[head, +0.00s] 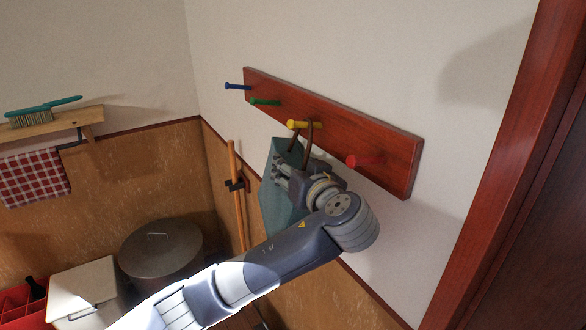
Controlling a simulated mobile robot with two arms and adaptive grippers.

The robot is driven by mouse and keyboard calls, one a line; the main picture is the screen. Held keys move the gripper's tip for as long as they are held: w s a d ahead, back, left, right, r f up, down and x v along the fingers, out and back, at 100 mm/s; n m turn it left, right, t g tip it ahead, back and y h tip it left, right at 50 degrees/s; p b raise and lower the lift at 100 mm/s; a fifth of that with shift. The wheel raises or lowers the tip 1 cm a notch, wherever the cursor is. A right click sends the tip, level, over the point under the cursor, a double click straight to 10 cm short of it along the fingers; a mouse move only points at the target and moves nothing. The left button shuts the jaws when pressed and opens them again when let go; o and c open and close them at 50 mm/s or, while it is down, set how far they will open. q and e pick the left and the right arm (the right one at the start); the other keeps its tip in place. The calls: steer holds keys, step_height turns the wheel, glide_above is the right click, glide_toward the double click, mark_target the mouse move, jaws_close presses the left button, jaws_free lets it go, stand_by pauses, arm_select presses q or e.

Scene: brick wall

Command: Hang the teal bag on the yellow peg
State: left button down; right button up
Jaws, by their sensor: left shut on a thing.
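The teal bag (271,208) hangs beside the wall, partly hidden behind my left gripper (282,172), which is shut on it. The bag's brown handle (309,140) rises above the gripper and crosses the yellow peg (295,124) in the picture. I cannot tell whether the handle is looped over the peg or only in front of it. The yellow peg sticks out from the red-brown wooden rack, between the green and red pegs. My right gripper is not in view.
The rack (345,126) also carries a blue peg (236,86), a green peg (265,102) and a red peg (363,161). A wooden pole (236,190) stands below left. A shelf (60,125) holds a brush (40,112). A lidded bin (160,250) and door frame (500,180) flank the area.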

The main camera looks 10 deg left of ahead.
arm_select(q)
steer(key=shift+r, duration=0.15)
steer(key=c, duration=0.7)
jaws_free()
steer(key=shift+s+d, duration=0.1)
steer(key=shift+s, duration=0.05)
